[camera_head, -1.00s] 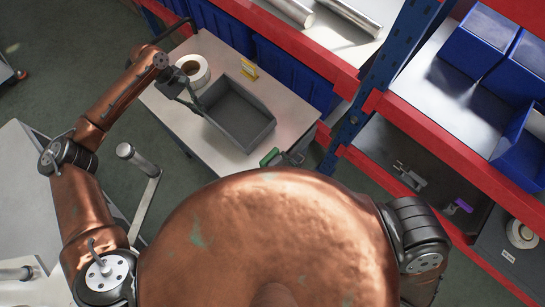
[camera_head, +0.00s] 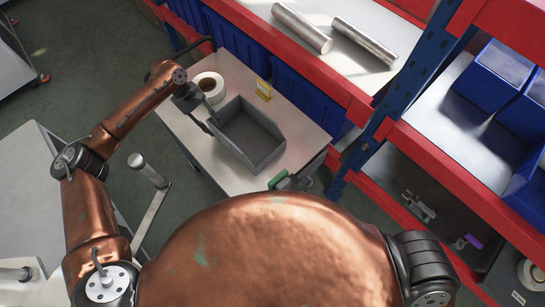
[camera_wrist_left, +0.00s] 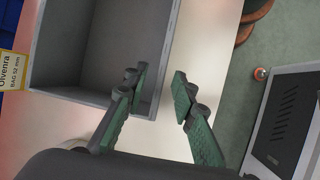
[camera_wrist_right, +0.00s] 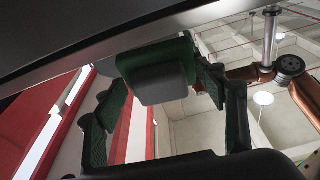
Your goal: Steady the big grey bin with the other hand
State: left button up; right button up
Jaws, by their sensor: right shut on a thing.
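The big grey bin (camera_head: 262,160) is an open, empty-looking box on the light-topped table. My left gripper (camera_head: 209,124) is at its left wall. In the left wrist view my left gripper (camera_wrist_left: 158,82) is open, with one finger over the inside of the bin (camera_wrist_left: 75,50) and the other outside, the wall between them. A gap shows at the outer finger. My right gripper (camera_head: 292,183) is near the table's front edge, shut on a green and grey device (camera_head: 278,179). The device (camera_wrist_right: 160,75) also shows between the fingers in the right wrist view; its far end is hidden.
A white roll (camera_head: 209,86) and a small yellow label card (camera_head: 263,89) stand on the table (camera_head: 310,137) behind the bin. Blue bins and a red and blue rack (camera_head: 375,118) stand behind and right. A grey bench (camera_head: 40,205) is at left.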

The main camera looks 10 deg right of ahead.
pick_arm(q)
jog(key=v, duration=1.2)
